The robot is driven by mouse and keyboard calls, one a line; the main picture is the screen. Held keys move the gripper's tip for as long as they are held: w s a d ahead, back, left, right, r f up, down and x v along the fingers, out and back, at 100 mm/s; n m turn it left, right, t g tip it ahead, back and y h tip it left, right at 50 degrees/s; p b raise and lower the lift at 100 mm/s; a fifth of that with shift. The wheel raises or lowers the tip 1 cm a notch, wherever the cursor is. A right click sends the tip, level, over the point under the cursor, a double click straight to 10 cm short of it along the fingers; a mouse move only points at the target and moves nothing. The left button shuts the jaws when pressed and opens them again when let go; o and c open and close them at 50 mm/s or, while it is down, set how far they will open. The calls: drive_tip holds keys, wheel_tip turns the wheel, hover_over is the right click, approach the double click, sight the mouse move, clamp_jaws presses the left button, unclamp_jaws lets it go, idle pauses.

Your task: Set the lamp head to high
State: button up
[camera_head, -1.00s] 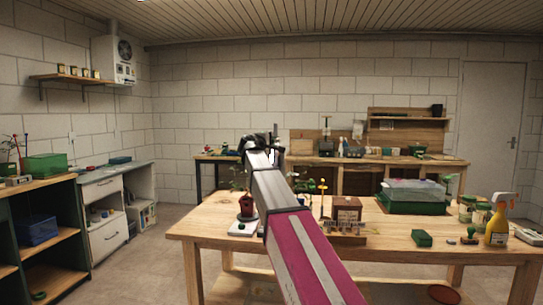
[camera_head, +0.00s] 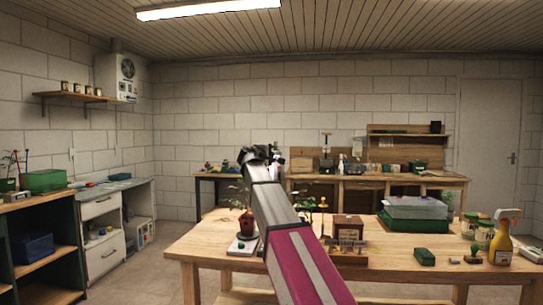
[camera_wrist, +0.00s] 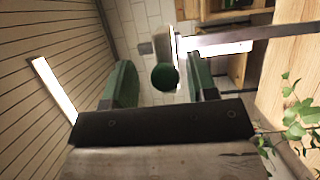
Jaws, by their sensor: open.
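My gripper (camera_head: 260,153) is raised over the wooden table in the head view, seen from behind at the end of my arm. In the wrist view its two green fingers (camera_wrist: 162,84) stand apart. A round dark green knob (camera_wrist: 166,76) shows in the gap between them; I cannot tell whether it is inside the fingers or beyond them. Beside it is what looks like the lamp head (camera_wrist: 160,42), grey with a bright white face, on a grey post (camera_wrist: 275,33). In the head view the lamp is mostly hidden behind my arm and gripper.
The wooden table (camera_head: 400,268) holds a potted seedling (camera_head: 245,224) at left, a brown wooden box (camera_head: 348,228), a green tray with a clear cover (camera_head: 414,212) and a spray bottle (camera_head: 502,240). Leaves (camera_wrist: 295,122) show at the right of the wrist view.

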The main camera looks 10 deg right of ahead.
drive_tip(key=v, duration=1)
drive_tip(key=shift+s+a, duration=0.2)
drive_tip(key=shift+a, duration=0.05)
